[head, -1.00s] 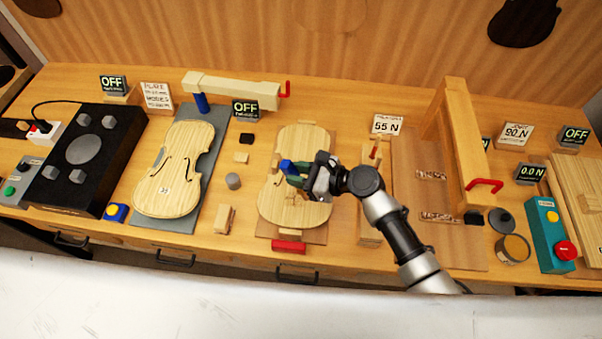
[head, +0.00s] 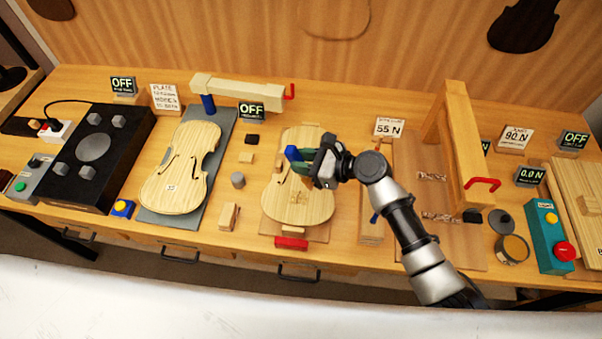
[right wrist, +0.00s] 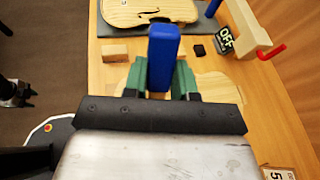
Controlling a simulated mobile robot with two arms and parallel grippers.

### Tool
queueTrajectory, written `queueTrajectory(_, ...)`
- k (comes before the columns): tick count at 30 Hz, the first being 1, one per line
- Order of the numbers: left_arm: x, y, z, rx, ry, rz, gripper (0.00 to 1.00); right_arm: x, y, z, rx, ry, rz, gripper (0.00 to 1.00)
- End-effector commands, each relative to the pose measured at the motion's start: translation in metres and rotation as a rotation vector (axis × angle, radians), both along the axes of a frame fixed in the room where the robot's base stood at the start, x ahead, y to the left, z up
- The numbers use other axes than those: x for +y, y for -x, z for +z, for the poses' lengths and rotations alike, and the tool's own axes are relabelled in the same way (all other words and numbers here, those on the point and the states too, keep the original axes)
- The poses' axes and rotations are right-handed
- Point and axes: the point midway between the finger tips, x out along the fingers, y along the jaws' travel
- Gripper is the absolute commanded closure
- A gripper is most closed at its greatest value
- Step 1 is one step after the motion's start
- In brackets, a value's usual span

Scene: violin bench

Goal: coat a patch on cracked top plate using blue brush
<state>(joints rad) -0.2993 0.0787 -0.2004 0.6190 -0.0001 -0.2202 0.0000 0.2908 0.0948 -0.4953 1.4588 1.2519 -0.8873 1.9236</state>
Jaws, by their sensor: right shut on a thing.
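My right gripper (head: 308,167) is shut on a blue block-like handle (head: 293,153), likely the blue brush, held above the far part of the middle violin plate (head: 318,205). The wrist view shows the blue handle (right wrist: 163,55) upright between green fingers (right wrist: 160,80); its lower end is hidden. The middle plate lies on a brown board, with small wooden pieces (head: 299,198) near its centre. I cannot make out a crack. Another plate (head: 172,188), with f-holes, lies on a grey mat at left. A dark shape at the wrist view's left edge may be my left gripper (right wrist: 15,92).
Small wooden blocks (head: 229,216), a grey cylinder (head: 238,180) and a black block (head: 252,139) stand between the plates. A narrow wooden stand (head: 371,232) is right of the middle plate. An open round pot (head: 513,249) and a wooden press frame (head: 463,150) are farther right.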

Motion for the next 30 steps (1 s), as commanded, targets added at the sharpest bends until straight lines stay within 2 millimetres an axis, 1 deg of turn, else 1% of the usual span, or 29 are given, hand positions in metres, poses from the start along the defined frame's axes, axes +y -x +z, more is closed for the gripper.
queueTrajectory(11,-0.001,-0.001,-0.001,-0.002,0.001,-0.001,0.57,0.000,-0.001,-0.001,0.000,0.000,0.000,0.97)
queueTrajectory(19,-0.001,-0.001,-0.013,-0.002,0.001,-0.001,0.57,0.000,-0.014,-0.011,-0.003,0.000,0.000,0.97)
queueTrajectory(27,0.000,-0.001,-0.012,-0.002,0.000,0.000,0.57,-0.001,-0.015,-0.010,-0.003,0.000,0.001,0.97)
queueTrajectory(30,0.003,-0.001,-0.010,-0.002,-0.003,-0.001,0.57,0.003,-0.018,-0.008,-0.004,0.000,-0.004,0.97)
